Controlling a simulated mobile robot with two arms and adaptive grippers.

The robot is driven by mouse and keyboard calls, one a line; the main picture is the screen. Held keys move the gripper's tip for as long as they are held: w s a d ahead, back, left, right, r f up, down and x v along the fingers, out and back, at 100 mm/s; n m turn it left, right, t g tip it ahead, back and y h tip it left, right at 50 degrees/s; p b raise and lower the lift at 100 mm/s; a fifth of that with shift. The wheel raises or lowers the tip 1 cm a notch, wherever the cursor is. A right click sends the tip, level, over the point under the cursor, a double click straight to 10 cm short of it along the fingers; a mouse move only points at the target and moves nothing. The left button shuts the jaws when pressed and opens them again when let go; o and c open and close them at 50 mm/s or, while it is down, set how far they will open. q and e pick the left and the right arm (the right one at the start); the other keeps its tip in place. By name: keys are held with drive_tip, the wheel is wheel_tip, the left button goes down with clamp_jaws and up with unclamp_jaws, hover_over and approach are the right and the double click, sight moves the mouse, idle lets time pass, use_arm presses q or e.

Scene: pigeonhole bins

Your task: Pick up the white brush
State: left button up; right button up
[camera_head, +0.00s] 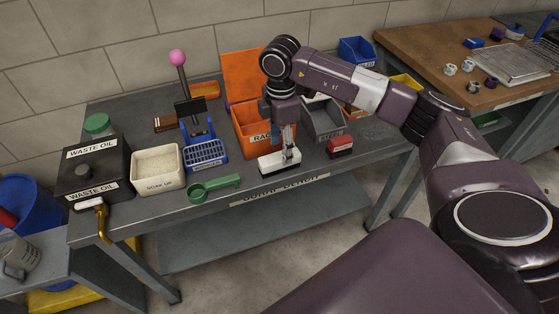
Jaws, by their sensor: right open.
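The white brush (270,164), a white block with a dark underside, lies near the front edge of the grey bench, in front of the orange bin marked RAGS. My right gripper (289,152) points straight down over the right part of the brush, its fingers open. The fingertips overlap the brush in the picture; I cannot tell whether they touch it. They hide part of its top. My left gripper is not in view.
A red brush (340,145) lies to the right, before a grey bin (325,119). The orange lidded bin (253,140) is close behind.

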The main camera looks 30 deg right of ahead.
sight(279, 156)
wheel_tip(279, 156, down, 4)
drive_tip(key=shift+w+a+r+p, duration=0.1)
drive_tip(key=shift+p, duration=0.4)
drive_tip(key=shift+f, duration=0.45)
drive_tip(key=shift+c, duration=0.2)
drive_tip(key=c, duration=1.2)
drive_tip(key=shift+r, duration=0.1)
wheel_tip(279, 156, up, 20)
drive_tip(key=b, duration=0.1)
